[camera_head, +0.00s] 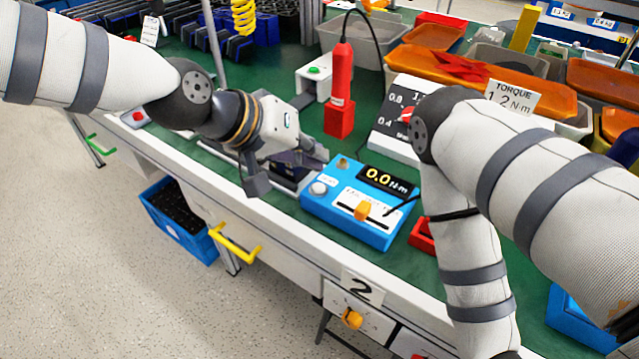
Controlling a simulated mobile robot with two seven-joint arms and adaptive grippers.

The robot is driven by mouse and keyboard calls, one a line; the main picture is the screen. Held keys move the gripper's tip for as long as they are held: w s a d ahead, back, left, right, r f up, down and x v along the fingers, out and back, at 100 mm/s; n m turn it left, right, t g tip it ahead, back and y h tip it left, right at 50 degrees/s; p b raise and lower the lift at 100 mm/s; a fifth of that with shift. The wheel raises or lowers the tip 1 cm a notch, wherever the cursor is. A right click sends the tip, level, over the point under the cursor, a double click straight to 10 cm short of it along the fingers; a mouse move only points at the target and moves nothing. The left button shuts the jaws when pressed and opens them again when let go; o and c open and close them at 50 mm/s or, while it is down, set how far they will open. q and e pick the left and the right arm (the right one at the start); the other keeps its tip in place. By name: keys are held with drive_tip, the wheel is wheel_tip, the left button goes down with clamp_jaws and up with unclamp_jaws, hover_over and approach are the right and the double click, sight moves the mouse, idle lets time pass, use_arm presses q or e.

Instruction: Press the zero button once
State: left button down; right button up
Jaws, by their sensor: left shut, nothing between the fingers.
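A blue torque meter box (340,222) lies on the green bench top, with a black display (385,180) reading 0.0 N·m. A white round button (318,188) is at the box's left end, beside a small label too small to read. An orange slider knob (362,210) sits on the box's front panel. My left gripper (302,166) is shut and empty, just behind and left of the white button. It looks apart from the button, but the exact gap cannot be told. My right gripper is out of view; only my right arm shows.
A red handheld tool (341,95) hangs upright behind the meter box. A grey-and-white dial unit (395,135) and a torque sign (512,97) stand behind it. A red tray (421,236) lies right of the box. The bench's front edge (270,218) runs close before it.

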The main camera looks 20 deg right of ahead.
sight(314, 184)
use_arm(q)
drive_tip(key=shift+r+p, duration=0.3)
drive_tip(key=shift+r, duration=1.25)
drive_tip(key=shift+f, duration=0.1)
